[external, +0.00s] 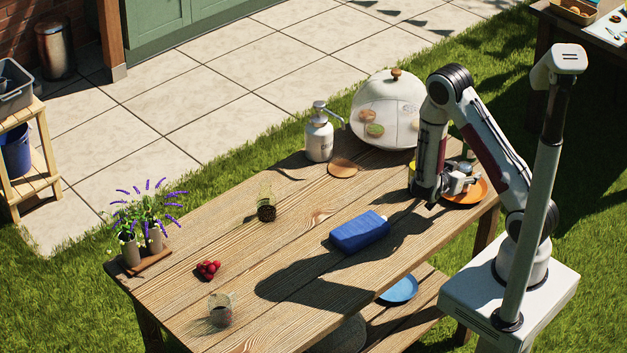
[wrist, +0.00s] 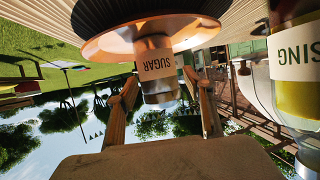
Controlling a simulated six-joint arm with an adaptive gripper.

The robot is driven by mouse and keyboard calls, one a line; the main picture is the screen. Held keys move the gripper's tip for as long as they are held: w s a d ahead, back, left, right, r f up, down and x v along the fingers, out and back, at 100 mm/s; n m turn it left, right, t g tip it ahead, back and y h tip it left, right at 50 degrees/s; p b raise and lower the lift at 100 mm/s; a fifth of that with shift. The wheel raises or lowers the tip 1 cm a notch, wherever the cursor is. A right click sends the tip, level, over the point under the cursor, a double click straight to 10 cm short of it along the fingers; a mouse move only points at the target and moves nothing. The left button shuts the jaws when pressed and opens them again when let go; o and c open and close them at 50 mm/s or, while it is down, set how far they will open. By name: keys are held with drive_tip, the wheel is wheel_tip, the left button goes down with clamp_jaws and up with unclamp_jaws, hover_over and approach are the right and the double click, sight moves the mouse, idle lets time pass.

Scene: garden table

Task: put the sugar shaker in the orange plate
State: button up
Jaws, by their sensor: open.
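The sugar shaker (wrist: 156,67) stands upright on the orange plate (wrist: 105,42) in the wrist view, which is turned upside down. My gripper (wrist: 160,86) is open, with one finger on each side of the shaker's upper part. I cannot tell whether either finger touches it. In the external view my gripper (external: 461,184) is low over the orange plate (external: 474,195), at the table's right end. The shaker is not clear there, behind my gripper.
A dressing bottle (wrist: 296,85) stands close beside the plate. The near left tabletop has bare patches.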

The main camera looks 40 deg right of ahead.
drive_tip(key=shift+a+r, duration=0.1)
drive_tip(key=v, duration=1.1)
drive_tip(key=shift+a, duration=0.4)
drive_tip(key=shift+s+r, duration=0.1)
drive_tip(key=shift+s, duration=0.05)
idle(0.6)
